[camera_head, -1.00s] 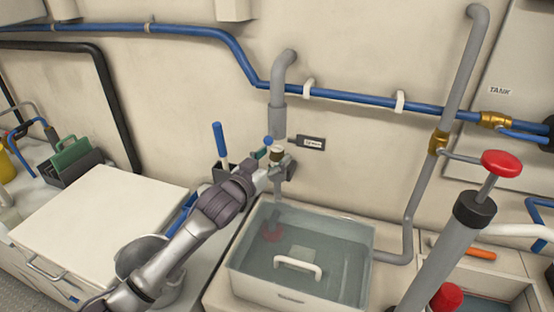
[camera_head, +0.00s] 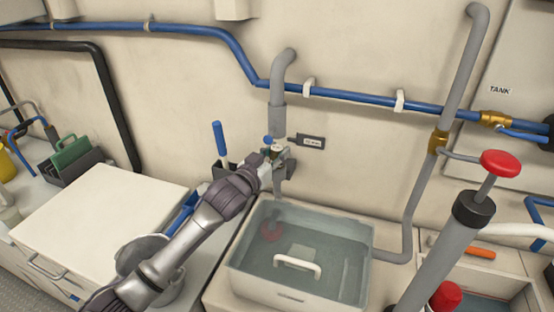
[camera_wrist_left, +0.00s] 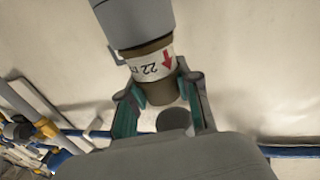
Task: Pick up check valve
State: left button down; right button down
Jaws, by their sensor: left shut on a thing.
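My left gripper (camera_head: 278,155) is at the wall, just below the open lower end of a grey elbow pipe (camera_head: 278,118). In the left wrist view its two green-padded fingers (camera_wrist_left: 160,98) close around the brass check valve (camera_wrist_left: 150,70). The valve carries a white band with "22" and a red arrow. A grey pipe piece (camera_wrist_left: 135,22) meets its far end there. In the head view the fingers hide most of the valve. My right gripper is not in view.
A clear bin of water (camera_head: 240,262) stands below right of the gripper. A blue-handled tool (camera_head: 218,138) is to the left. A dark labelled tag (camera_head: 308,141) is on the wall. A red-topped pump (camera_head: 470,215) stands at the right.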

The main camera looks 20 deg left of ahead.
pick_arm(q)
jog(key=shift+r, duration=0.1)
jog(key=shift+r, duration=0.65)
notch_tip(320, 180, up, 2)
jog(key=shift+r, duration=0.25)
jog(key=b+v, duration=0.2)
jog(key=v, duration=1.6)
jog(key=shift+f, duration=0.2)
jog(key=shift+f, duration=0.1)
